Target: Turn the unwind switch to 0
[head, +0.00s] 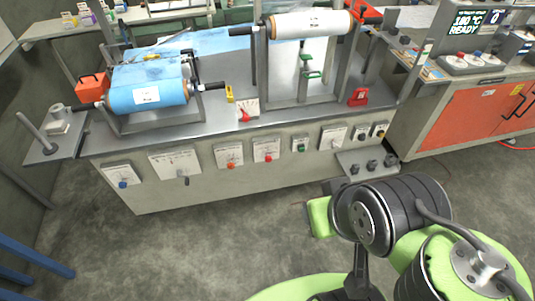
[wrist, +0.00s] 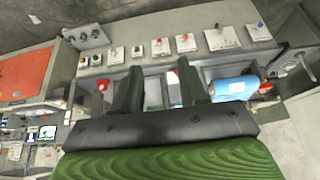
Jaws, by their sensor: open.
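The machine's front panel (head: 250,185) carries a row of labelled plates. In the wrist view the row appears upside down, with the lever plate (wrist: 222,38) at upper right. My gripper (wrist: 160,75) is open and empty, fingers apart, not touching a plate.
A blue film roll (head: 148,90) and a white roll (head: 310,24) stand on the machine top. An orange cabinet (head: 445,120) stands farther right. The floor before the panel's left is clear.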

